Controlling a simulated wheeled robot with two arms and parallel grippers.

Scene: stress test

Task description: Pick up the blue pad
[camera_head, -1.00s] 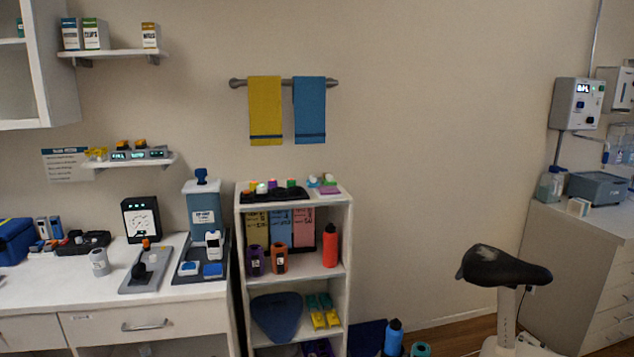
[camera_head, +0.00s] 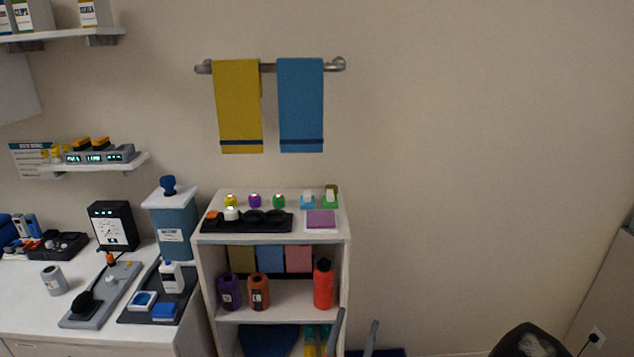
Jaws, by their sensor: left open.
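A blue sheet-like panel (camera_head: 270,258) stands in the shelf unit between a yellow and a pink one. I cannot tell which blue piece the task names. My left gripper (camera_head: 356,324) shows at the bottom edge, only its two grey fingers, spread apart with nothing between them. It is in front of the shelf unit's lower right, well right of the tray.
The white shelf unit (camera_head: 342,225) holds a purple pad (camera_head: 320,218), a black holder and colourful small items on top. Purple, orange and red bottles stand below. A white bottle (camera_head: 171,277) and blue canister (camera_head: 173,233) stand near the tray.

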